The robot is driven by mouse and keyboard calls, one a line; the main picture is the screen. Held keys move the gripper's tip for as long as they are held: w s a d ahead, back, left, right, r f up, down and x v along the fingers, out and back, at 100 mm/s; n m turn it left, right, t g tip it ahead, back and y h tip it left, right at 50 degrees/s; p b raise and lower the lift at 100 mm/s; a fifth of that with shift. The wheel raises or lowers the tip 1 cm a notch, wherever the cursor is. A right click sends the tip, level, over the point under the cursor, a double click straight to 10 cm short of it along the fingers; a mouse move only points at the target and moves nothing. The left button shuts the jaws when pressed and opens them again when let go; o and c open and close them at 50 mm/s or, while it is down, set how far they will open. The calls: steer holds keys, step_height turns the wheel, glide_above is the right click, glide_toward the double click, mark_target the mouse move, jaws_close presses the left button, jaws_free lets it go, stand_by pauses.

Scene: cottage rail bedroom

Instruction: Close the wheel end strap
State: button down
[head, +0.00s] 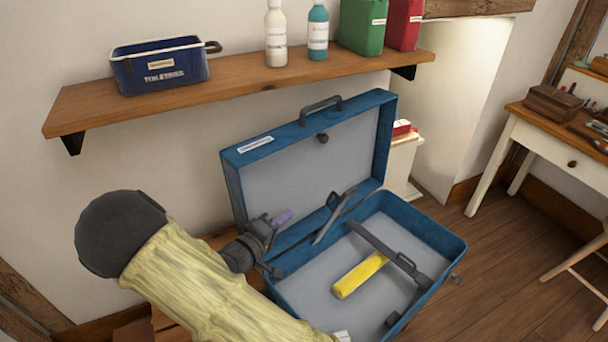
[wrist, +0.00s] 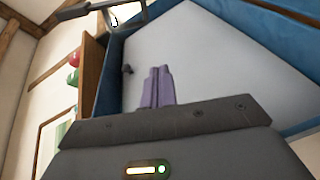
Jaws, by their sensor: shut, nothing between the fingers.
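A blue suitcase (head: 232,187) stands open with its lid raised against the wall side. A dark strap (head: 372,243) with a buckle-like end runs across the base, beside a yellow block (head: 360,275). Another dark strap piece (head: 328,223) sticks up near the hinge side. I cannot tell which one is the wheel end strap. In the wrist view the fingers (wrist: 156,86) are together against the pale lining; no strap is clearly visible there.
A wooden shelf (head: 240,84) above the suitcase holds a blue basket (head: 160,66), two bottles and green and red containers. A white desk (head: 540,135) stands at the right. Open wooden floor (head: 500,245) lies right of the suitcase.

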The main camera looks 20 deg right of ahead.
step_height(320, 180, up, 2)
steer(key=shift+s+a+r+g+h, duration=0.15)
steer(key=shift+g+h, duration=0.15)
steer(key=shift+h, duration=0.6)
steer(key=b+x, duration=0.1)
steer(key=x, duration=0.9)
